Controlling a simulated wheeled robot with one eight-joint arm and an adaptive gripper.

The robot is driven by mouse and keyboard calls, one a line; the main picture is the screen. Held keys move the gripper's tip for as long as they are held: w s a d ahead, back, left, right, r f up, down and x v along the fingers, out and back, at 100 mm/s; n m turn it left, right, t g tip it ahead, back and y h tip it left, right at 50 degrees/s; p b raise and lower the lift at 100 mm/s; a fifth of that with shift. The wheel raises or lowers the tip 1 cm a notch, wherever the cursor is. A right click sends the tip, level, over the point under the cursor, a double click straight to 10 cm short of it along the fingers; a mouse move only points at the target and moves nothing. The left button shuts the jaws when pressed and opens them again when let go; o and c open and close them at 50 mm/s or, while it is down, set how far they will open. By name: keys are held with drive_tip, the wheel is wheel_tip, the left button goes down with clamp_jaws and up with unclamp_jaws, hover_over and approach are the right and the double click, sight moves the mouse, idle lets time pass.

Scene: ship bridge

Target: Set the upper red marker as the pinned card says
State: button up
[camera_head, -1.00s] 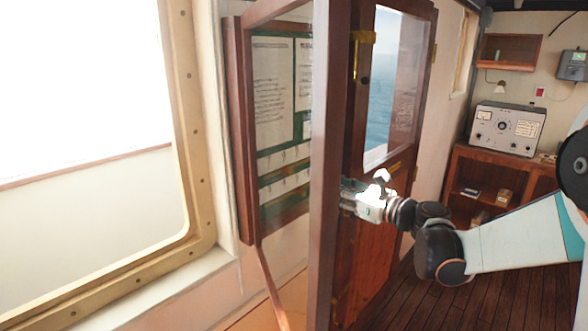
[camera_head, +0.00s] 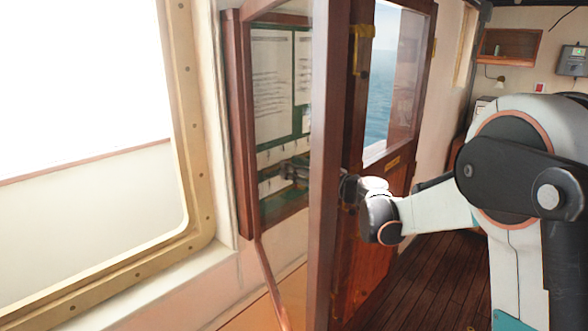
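A wooden wall case (camera_head: 234,110) holds a green board with a pinned white card (camera_head: 273,90); its print is too small to read. A second paper (camera_head: 303,78) is pinned to its right. Below are horizontal rows with small pale pieces (camera_head: 270,185). I cannot make out a red marker or tell upper from lower. My gripper (camera_head: 286,172) shows dimly through the glazed door, at the height of the rows. Its wrist passes behind the door's wooden edge. Contact and finger opening are unclear.
The case's glazed door stands open, its thick wooden edge (camera_head: 324,200) upright between the camera and my gripper. A wooden door with a window (camera_head: 372,240) is behind it. A large window frame (camera_head: 192,140) is at left. Wooden floor (camera_head: 425,270) is clear below my arm.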

drive_tip(key=shift+a, duration=0.1)
clamp_jaws()
drive_tip(key=s+a, duration=0.4)
drive_tip(key=shift+a+b, duration=0.1)
drive_tip(key=shift+b, duration=0.2)
drive_tip(key=shift+s, duration=0.1)
